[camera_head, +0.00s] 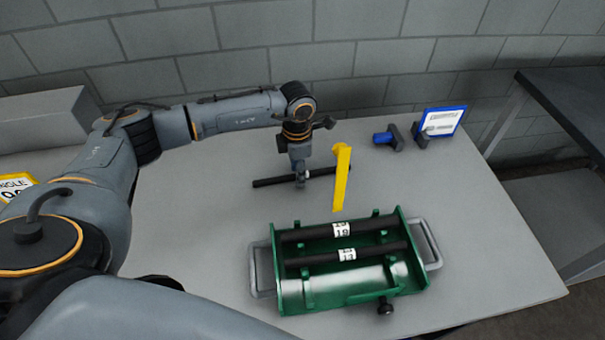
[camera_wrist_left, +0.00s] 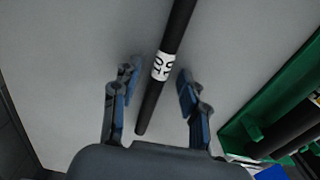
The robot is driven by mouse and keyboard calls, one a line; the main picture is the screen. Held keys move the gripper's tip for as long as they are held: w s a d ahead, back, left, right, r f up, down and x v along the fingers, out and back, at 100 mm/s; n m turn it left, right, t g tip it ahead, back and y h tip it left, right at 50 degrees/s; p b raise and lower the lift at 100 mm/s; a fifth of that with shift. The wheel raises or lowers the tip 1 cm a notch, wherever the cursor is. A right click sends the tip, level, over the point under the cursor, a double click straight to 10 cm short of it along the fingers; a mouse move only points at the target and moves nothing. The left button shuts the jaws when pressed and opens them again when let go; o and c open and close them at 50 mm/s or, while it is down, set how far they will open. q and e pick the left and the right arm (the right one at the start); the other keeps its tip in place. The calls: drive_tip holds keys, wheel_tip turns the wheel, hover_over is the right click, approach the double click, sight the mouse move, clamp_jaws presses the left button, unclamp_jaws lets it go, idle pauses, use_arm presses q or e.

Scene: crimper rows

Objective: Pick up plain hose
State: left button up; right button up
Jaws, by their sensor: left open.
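A black hose (camera_head: 268,182) lies on the grey table, roughly left to right. My left gripper (camera_head: 299,180) is over its middle, pointing down. In the left wrist view the hose (camera_wrist_left: 179,28) runs between the two open fingers of the gripper (camera_wrist_left: 157,82), with a gap on both sides. A white label with dark marks (camera_wrist_left: 162,66) wraps the hose there; the gripper hides it in the head view. Two more black hoses, an upper one (camera_head: 375,225) and a lower one (camera_head: 385,249), lie in the green rack, each with a white number label. My right gripper is not in view.
The green rack (camera_head: 352,298) with grey side handles stands at the front; its front row looks empty. A yellow strip (camera_head: 340,190) is by the hose's right end. A blue-and-black tool (camera_head: 385,137) and a blue-framed sign (camera_head: 443,121) stand back right.

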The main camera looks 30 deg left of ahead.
use_arm(q)
clamp_jaws()
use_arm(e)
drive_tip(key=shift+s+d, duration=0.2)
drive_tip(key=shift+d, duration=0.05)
use_arm(q)
drive_tip(key=shift+r, duration=0.15)
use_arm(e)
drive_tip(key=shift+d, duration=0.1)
